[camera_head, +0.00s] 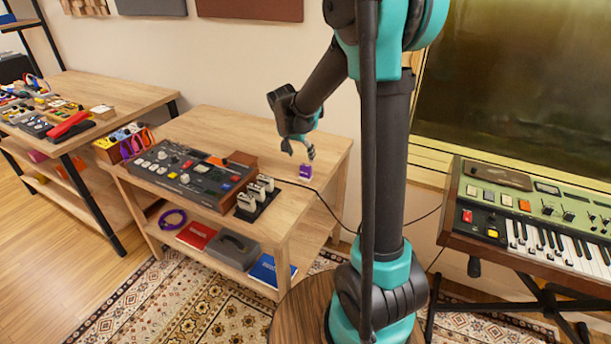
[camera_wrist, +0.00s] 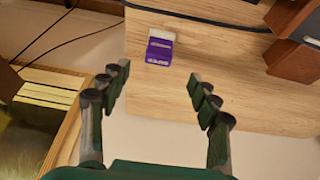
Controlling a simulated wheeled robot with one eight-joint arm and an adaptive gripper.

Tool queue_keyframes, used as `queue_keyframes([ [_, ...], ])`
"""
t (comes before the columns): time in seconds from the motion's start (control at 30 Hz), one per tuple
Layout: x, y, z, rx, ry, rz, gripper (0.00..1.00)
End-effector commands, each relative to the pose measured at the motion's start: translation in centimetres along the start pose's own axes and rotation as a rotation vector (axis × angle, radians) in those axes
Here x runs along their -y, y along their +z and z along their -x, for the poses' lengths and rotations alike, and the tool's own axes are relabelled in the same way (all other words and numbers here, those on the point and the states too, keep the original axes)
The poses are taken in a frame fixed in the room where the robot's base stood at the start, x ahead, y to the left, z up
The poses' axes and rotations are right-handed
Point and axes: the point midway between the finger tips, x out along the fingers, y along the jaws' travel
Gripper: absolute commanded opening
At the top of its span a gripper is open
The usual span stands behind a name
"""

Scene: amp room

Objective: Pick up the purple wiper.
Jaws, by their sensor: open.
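The purple wiper (camera_wrist: 159,47) is a small block with a white top part and a purple part with lettering. It lies on the wooden table (camera_wrist: 240,95) in the wrist view, ahead of my gripper (camera_wrist: 158,78) and roughly between the lines of its two fingers. My gripper is open and empty, with a clear gap to the wiper. In the head view the wiper (camera_head: 305,171) sits near the right end of the table, just below my gripper (camera_head: 305,153).
A mixer-like device (camera_head: 190,172) and a black stand with several pale items (camera_head: 258,193) stand left of the wiper. A dark cable runs beside it. A green keyboard (camera_head: 535,215) is at the right. The tabletop behind the wiper is clear.

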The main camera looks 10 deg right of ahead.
Motion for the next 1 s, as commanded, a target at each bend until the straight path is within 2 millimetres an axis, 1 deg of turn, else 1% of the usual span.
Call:
queue_keyframes([
  [0.03, 0.0, 0.0, -0.9, 0.0, 0.0, 0.0, 0.62],
  [0.1, 0.0, 0.0, -1.9, 0.0, 0.0, 0.001, 0.62],
  [0.2, 0.0, 0.0, -2.9, 0.0, 0.0, 0.001, 0.62],
  [0.37, 0.0, 0.0, -3.6, 0.0, 0.0, 0.0, 0.62],
  [0.47, -0.1, -0.2, -4.4, 0.0, 0.0, -0.001, 0.62],
  [0.7, -0.1, -0.6, -7.6, 0.0, 0.0, 0.0, 0.62],
  [0.83, -0.2, -0.5, -8.5, 0.0, 0.0, 0.0, 0.62],
  [1.0, -0.2, -0.5, -8.7, 0.0, 0.0, 0.001, 0.62],
])
